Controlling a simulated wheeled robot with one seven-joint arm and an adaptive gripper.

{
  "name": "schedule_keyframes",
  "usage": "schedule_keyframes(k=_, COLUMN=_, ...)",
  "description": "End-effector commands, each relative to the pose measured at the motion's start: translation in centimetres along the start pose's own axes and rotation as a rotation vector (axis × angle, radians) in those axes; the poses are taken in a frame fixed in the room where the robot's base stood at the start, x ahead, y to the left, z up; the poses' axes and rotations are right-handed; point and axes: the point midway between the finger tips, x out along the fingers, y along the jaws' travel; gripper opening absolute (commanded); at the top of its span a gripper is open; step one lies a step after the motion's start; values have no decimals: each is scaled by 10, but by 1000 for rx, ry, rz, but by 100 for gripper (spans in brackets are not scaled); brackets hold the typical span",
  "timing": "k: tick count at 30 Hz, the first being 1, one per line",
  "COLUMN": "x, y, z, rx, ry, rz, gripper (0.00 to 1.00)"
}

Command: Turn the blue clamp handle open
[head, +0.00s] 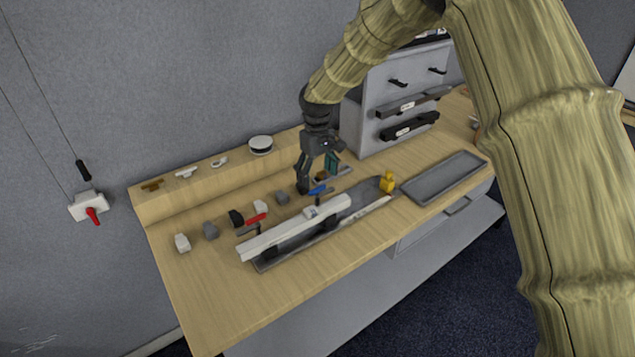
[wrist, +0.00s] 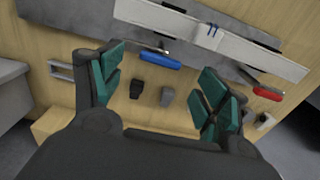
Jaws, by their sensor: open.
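The blue clamp handle (head: 319,190) sticks out at the back side of a long white bar (head: 298,225) on a grey plate. In the wrist view the blue handle (wrist: 160,60) lies ahead of my fingertips and between them, lengthwise across the gap. My gripper (head: 318,170) is above the table just behind the handle. In the wrist view my gripper (wrist: 158,88) is open, with teal finger pads wide apart and nothing between them. The fingers do not appear to touch the handle. A red clamp handle (head: 250,219) sits at the bar's left part, also in the wrist view (wrist: 268,93).
Several small grey, black and white blocks (head: 210,231) stand behind the bar. A yellow piece (head: 387,183) and an empty grey tray (head: 445,178) are to the right. The table's front strip is clear.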

Motion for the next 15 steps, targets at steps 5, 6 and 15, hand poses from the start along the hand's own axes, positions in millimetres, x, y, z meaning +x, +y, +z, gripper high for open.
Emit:
schedule_keyframes(k=5, x=-35, y=1, z=0, rx=0, ry=2, rz=1, gripper=75)
schedule_keyframes(k=6, x=-42, y=1, z=0, rx=-1, ry=1, rz=1, gripper=75)
schedule_keyframes(k=15, x=-73, y=0, z=0, rx=0, ry=1, rz=0, gripper=75)
